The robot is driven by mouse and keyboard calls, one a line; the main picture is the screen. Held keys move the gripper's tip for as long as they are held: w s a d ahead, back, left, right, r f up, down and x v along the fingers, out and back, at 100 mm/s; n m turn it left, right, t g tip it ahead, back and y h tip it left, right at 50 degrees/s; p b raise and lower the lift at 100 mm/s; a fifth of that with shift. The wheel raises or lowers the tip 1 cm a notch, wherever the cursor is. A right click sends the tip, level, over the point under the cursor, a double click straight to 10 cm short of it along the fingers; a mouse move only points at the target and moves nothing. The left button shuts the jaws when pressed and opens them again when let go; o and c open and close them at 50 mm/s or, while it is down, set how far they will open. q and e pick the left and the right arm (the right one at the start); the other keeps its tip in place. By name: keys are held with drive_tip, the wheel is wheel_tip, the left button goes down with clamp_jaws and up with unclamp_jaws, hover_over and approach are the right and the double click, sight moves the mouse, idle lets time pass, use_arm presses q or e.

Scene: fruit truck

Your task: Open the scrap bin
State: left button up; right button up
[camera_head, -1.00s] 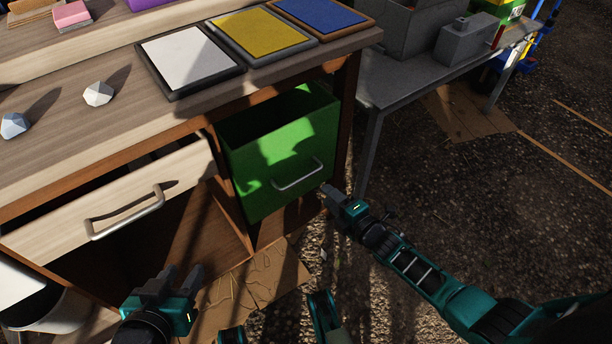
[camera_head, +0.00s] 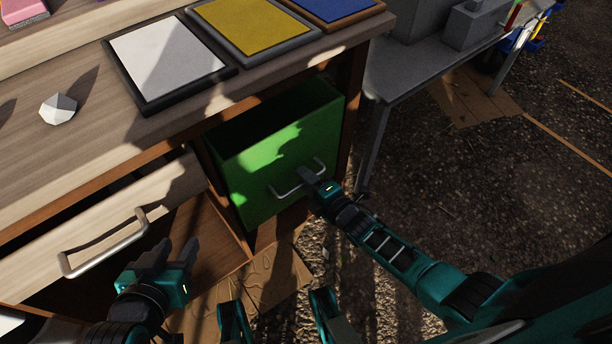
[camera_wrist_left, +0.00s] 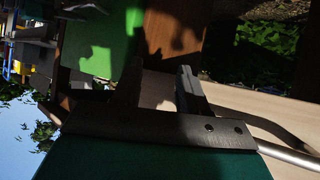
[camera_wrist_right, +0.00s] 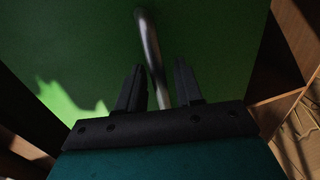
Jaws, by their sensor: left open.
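The green scrap bin (camera_head: 280,150) sits in the right bay of the wooden bench. Its top shows a dark opening, and its front panel carries a metal handle (camera_head: 287,193). My right gripper (camera_head: 309,177) is at this handle. In the right wrist view the handle bar (camera_wrist_right: 149,45) runs between its two fingers, which stand apart with gaps on both sides. My left gripper (camera_head: 168,252) is open and empty, in front of the bench, right of the drawer handle. The green bin also shows in the left wrist view (camera_wrist_left: 95,45).
A wooden drawer (camera_head: 95,215) with a metal handle (camera_head: 105,250) stands pulled out at left. White, yellow (camera_head: 255,28) and blue panels lie on the bench top with a pale faceted lump (camera_head: 58,108). A grey table (camera_head: 420,75) stands at right; gravel ground beside it is open.

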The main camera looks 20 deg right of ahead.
clamp_jaws()
idle(0.5)
use_arm(q)
drive_tip(key=shift+s, duration=0.1)
